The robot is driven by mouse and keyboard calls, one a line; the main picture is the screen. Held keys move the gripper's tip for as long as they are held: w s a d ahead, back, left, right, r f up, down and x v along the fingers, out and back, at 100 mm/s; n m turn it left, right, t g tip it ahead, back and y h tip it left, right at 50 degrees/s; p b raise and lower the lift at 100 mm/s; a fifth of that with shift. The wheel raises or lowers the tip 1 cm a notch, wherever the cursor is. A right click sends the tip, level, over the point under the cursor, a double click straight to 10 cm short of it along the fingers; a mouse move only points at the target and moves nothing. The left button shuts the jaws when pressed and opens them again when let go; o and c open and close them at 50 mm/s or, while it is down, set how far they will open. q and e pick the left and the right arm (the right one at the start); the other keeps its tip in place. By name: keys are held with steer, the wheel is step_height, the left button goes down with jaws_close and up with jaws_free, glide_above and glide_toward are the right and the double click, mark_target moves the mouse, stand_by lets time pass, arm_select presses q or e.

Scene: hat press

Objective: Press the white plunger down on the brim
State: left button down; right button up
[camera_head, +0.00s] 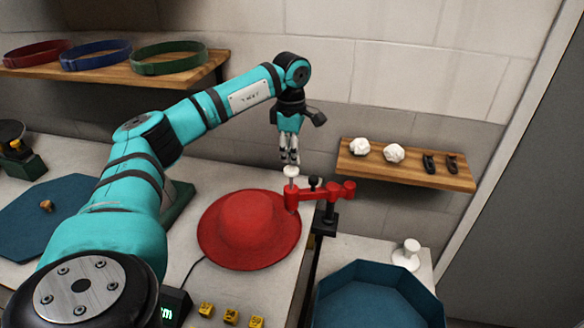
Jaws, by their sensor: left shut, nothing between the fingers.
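The white plunger (291,172) stands at the top of the red press arm (321,191), over the right edge of the hat's brim. The red hat (247,222) lies on the light worktop, with its wide brim (250,258) spread around the crown. My left gripper (289,160) points down just above the plunger, its fingers shut with nothing between them. I cannot tell whether the fingertips touch the plunger. My right gripper is not in view.
A shelf (408,176) with white and dark small items is on the wall at right. A blue octagonal tray (375,298) and a white knob (406,252) are at lower right. Yellow blocks (231,316) lie in front of the hat. Hat bands (168,58) rest on the upper left shelf.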

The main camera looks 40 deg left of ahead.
mark_target(291, 168)
arm_select(q)
steer(key=shift+f, duration=0.35)
stand_by(0.3)
steer(key=shift+f+b, duration=1.75)
steer(key=shift+f, duration=1.15)
steer(key=shift+s+d+f, duration=0.1)
steer(key=shift+s+f, duration=0.05)
steer(key=shift+f, duration=0.1)
steer(key=shift+r+p, duration=1.05)
steer(key=shift+r, duration=0.05)
step_height(291, 168, up, 9)
steer(key=p, duration=0.7)
